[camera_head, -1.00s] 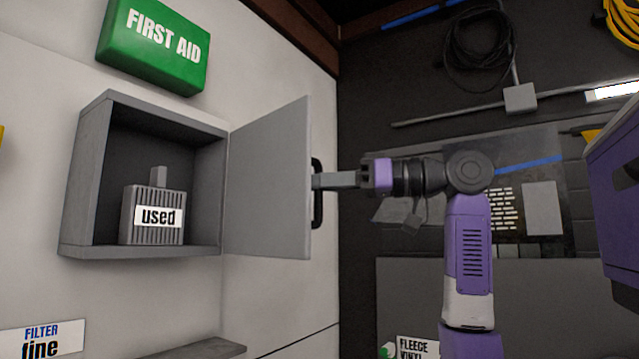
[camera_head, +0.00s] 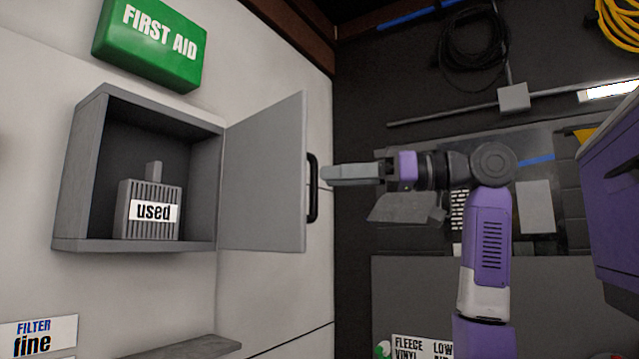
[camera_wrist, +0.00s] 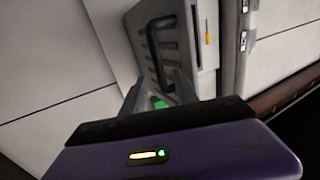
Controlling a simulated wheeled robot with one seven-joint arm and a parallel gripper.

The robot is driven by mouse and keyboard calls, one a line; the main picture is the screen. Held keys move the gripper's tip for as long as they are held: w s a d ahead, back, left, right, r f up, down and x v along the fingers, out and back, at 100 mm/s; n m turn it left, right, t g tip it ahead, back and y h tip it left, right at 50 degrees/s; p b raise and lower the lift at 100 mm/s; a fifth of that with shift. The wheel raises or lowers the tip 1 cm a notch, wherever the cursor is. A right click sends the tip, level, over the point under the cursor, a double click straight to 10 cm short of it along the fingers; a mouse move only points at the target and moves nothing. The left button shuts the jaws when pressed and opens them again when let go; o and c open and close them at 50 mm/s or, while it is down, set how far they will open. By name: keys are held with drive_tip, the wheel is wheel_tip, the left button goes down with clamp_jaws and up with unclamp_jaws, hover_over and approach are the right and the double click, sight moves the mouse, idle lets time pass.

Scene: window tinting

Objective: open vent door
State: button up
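The grey vent door (camera_head: 264,178) stands swung open on the right side of the grey wall box (camera_head: 82,175). Its black handle (camera_head: 313,188) is on the door's free edge. In the wrist view the handle (camera_wrist: 151,42) shows on the slotted grey door face (camera_wrist: 178,50), ahead of my fingers.
A slotted grey filter marked "used" (camera_head: 150,208) stands inside the box. A green first aid case (camera_head: 150,42) is above, and a shelf (camera_head: 190,348) is below. A dark wall with a hanging cable (camera_head: 470,45) lies behind my arm.

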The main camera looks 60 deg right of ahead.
drive_tip(key=v, duration=0.3)
drive_tip(key=shift+s, duration=0.15)
idle(0.5)
